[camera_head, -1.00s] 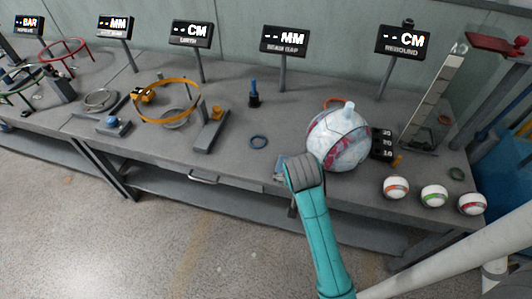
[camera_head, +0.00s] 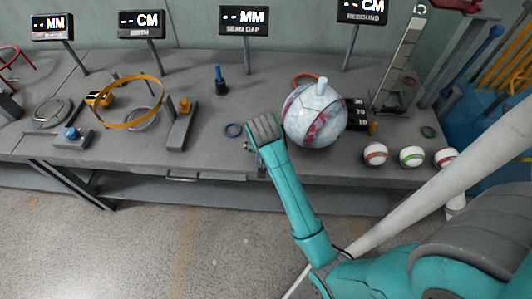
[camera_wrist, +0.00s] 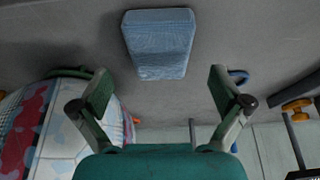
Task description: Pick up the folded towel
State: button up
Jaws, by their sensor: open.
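The folded towel (camera_wrist: 160,42) is a light blue, thick folded block on the grey bench top. It lies at the upper middle of the wrist view, beyond my fingertips and roughly centred between them. My gripper (camera_wrist: 158,88) is open, with its two fingers wide apart and nothing between them. The towel does not touch the fingers in the picture. In the head view my arm's grey wrist hides most of the area around the towel, so I cannot make it out clearly there.
A large patched ball (camera_head: 315,115) stands close beside my wrist; it fills the left of the wrist view (camera_wrist: 50,130). Several small balls, including an orange-striped one (camera_head: 375,153), sit to the right. The bench front edge is near.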

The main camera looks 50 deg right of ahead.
jog(key=shift+x, duration=1.8)
jog(key=shift+f, duration=0.25)
jog(key=c, duration=1.2)
